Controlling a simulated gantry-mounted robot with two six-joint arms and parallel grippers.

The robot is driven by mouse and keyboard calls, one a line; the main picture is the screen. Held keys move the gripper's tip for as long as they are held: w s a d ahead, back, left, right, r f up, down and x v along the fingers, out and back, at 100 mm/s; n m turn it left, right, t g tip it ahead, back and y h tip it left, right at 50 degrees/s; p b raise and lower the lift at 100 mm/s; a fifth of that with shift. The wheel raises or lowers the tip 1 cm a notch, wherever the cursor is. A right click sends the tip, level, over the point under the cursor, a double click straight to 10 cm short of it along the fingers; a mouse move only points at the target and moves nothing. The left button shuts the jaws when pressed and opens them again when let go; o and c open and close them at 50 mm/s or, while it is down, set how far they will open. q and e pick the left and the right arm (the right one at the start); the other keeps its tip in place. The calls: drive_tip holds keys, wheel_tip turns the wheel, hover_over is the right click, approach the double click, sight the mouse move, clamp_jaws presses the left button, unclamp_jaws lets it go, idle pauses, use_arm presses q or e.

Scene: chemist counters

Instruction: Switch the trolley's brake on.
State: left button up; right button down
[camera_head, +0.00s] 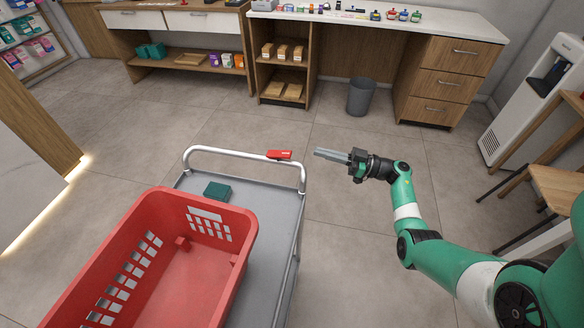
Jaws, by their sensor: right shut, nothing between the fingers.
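The trolley has a grey deck (268,200) and a silver tubular handle (215,151) at its far end. A small red brake lever (279,154) sits on the handle bar near its right corner. My right gripper (318,153) is shut and empty. Its fingers point left toward the red lever, with a small gap visible between them in the picture. My left gripper is out of view.
A red basket (245,240) and a small dark green box (217,190) are on the trolley. A grey bin (361,97) stands by the counter (450,27) behind. A stool (560,188) and a water dispenser (535,95) stand at right. Floor around the trolley is clear.

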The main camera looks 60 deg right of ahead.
drive_tip(key=shift+s+d, duration=0.1)
drive_tip(key=shift+d, duration=0.2)
drive_tip(key=r+b, duration=0.1)
drive_tip(key=b, duration=0.3)
hover_over(294, 162)
drive_tip(key=w, duration=0.1)
drive_tip(key=shift+w+r, duration=0.1)
drive_tip(key=f+b, duration=0.2)
drive_tip(key=f, duration=0.1)
drive_tip(key=shift+s+d, duration=0.1)
drive_tip(key=shift+s, duration=0.25)
drive_tip(key=shift+s+f+b, duration=0.25)
drive_tip(key=shift+f+b, duration=0.1)
drive_tip(key=shift+f, duration=0.05)
drive_tip(key=shift+w+r, duration=0.1)
